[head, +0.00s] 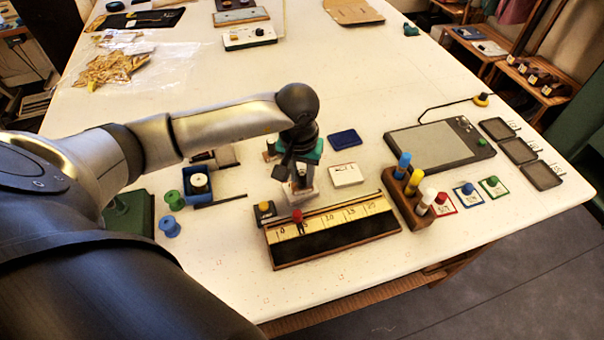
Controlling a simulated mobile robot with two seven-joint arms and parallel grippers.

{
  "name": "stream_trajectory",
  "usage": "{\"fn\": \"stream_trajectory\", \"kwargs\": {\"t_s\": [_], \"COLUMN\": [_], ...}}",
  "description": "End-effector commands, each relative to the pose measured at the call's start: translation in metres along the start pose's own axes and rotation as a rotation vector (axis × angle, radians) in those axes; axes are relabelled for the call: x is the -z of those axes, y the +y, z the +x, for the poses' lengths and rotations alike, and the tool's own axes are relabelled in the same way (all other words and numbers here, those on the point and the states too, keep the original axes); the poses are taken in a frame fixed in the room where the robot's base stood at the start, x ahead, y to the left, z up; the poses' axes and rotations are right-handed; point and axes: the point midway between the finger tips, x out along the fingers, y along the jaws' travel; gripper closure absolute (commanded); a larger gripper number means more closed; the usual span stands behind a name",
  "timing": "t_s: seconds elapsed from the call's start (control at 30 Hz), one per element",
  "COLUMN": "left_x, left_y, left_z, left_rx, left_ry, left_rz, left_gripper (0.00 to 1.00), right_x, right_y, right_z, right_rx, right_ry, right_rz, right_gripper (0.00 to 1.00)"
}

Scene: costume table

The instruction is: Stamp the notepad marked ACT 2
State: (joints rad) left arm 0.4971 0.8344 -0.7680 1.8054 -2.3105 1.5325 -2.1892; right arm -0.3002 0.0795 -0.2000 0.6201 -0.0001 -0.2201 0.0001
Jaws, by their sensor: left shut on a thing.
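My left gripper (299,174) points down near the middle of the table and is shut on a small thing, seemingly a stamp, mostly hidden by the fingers. A whitish notepad (302,197) shows directly below it; I cannot tell whether the held thing touches it. Another white notepad (346,175) with a dark mark lies just to the right. I cannot read ACT 2 on either. A dark blue pad (344,139), possibly an ink pad, lies behind that one. A teal thing (315,151) is partly hidden behind the gripper. My right gripper is not in view.
A long wooden ruler box (332,239) lies in front of the gripper. A wooden rack (408,206) of upright markers stands to the right, beside small coloured cards. Thread spools (172,200) and a blue box (198,197) are left. A grey tablet (440,145) lies further right.

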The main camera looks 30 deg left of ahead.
Motion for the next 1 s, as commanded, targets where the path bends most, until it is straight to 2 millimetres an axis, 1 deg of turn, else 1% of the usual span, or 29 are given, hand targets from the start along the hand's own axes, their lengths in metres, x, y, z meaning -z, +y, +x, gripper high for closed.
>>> {"fn": "stream_trajectory", "kwargs": {"t_s": [0.03, 0.1, 0.63, 0.73, 1.0], "left_x": [0.001, 0.003, 0.008, 0.008, 0.008], "left_y": [0.0, 0.0, 0.0, 0.0, 0.0], "left_z": [-0.007, -0.013, -0.055, -0.059, -0.058], "left_rx": [0.0, 0.0, 0.001, 0.0, 0.0], "left_ry": [0.002, 0.003, 0.004, 0.003, 0.003], "left_rz": [0.001, 0.001, 0.0, 0.0, 0.0], "left_gripper": [1.0, 1.0, 1.0, 1.0, 1.0], "right_x": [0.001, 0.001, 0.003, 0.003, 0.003], "right_y": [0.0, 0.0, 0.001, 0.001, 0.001], "right_z": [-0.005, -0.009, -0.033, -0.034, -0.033], "right_rx": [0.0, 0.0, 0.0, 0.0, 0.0], "right_ry": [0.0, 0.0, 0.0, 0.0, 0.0], "right_rz": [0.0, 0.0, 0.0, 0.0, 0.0], "right_gripper": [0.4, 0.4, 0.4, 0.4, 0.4]}}
